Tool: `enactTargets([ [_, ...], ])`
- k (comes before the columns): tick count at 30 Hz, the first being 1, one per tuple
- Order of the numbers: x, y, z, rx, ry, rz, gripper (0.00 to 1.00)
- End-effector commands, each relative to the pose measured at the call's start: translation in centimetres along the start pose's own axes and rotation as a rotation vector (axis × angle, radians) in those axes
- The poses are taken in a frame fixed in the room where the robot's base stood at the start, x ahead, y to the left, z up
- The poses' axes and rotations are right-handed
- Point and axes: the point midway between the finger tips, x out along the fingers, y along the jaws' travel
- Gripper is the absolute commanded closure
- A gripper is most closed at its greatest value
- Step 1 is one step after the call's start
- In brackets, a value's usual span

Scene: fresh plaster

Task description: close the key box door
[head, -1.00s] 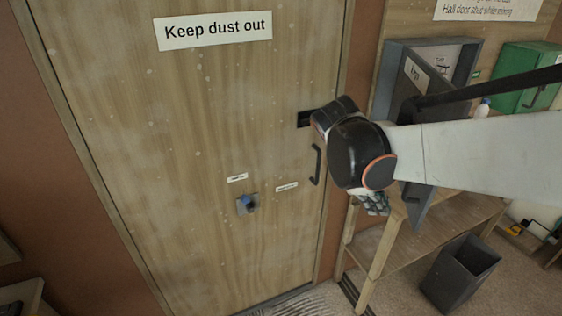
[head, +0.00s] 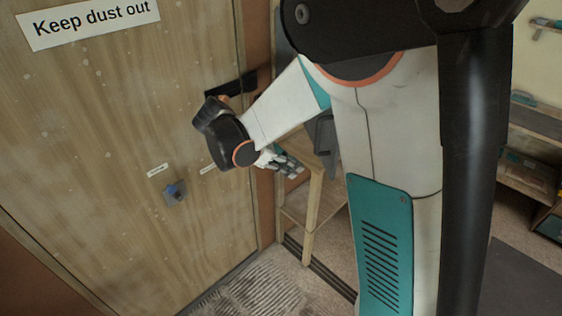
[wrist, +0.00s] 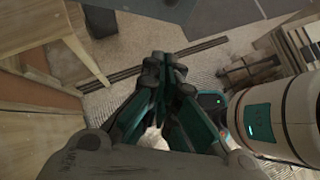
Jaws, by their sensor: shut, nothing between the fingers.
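The key box (head: 282,42) is mostly hidden behind my arm in the head view; only a narrow grey-blue strip of its left side shows. A grey panel (head: 323,142), which looks like the lower part of its door, shows below my forearm above the wooden stand. How far the door stands open cannot be seen now. My gripper (head: 291,168) hangs in front of the stand, left of and below that panel, shut and empty. Whether it touches the panel I cannot tell. In the wrist view its fingertips (wrist: 165,62) are together, with no key box in sight.
A large wooden door (head: 110,130) with a "Keep dust out" sign (head: 90,20) and a blue knob (head: 175,192) fills the left. The wooden stand (head: 313,205) is beside my gripper. A ribbed mat (head: 255,290) and floor track lie below.

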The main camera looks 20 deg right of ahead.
Motion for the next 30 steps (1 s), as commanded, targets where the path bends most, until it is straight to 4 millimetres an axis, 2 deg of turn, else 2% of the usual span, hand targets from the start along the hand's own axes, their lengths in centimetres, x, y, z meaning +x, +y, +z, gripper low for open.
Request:
enactTargets([
  [1,1.2,0.0,-0.1,0.002,0.0,-0.001,1.0],
  [6,4.1,0.0,0.4,0.003,0.0,-0.001,1.0],
  [12,5.7,0.0,2.2,0.002,0.001,0.0,1.0],
  [30,6.4,0.0,3.0,-0.003,0.0,0.004,1.0],
])
